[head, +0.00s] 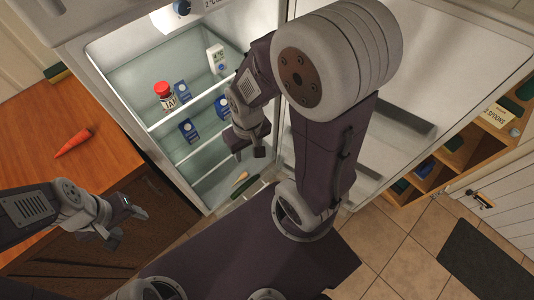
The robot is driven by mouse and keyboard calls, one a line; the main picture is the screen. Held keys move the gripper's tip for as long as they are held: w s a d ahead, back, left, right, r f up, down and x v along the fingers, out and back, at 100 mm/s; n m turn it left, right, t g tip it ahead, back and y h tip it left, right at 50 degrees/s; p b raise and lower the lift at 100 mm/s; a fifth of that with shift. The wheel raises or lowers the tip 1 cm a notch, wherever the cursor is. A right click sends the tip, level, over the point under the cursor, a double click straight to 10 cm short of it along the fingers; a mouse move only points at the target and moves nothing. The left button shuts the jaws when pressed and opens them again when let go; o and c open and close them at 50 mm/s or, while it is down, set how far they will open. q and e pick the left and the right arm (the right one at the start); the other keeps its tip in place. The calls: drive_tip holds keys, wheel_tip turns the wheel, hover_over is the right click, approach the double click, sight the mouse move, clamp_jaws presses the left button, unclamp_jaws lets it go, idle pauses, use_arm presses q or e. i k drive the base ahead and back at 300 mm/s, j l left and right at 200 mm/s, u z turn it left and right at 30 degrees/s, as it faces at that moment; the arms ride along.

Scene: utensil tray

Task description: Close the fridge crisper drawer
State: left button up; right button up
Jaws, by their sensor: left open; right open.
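The fridge (98,58) stands open, with its door swung out to the right. The crisper drawer (213,192) is low in the fridge; a pale, tapered vegetable (240,179) and a dark green cucumber-like one (246,188) show there. My arm and body hide much of its front, so how far it is out is hard to tell. My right gripper (249,155) is open and empty, above the drawer area, in front of the shelves. My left gripper (128,228) is open and empty, in front of the wooden cabinet, left of the fridge.
Shelves above hold a red-lidded jar (168,102), several blue cartons and a white carton (216,58). A carrot (74,143) lies on the wooden counter (40,115) at left. The open door (440,70) and a wooden shelf unit (465,152) bound the right.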

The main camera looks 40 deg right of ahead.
sight(269, 148)
drive_tip(key=k+z, duration=0.35)
drive_tip(key=k+l+z, duration=0.1)
drive_tip(key=z, duration=0.3)
drive_tip(key=i+l+z, duration=0.1)
drive_tip(key=i, duration=0.45)
drive_tip(key=l, duration=0.1)
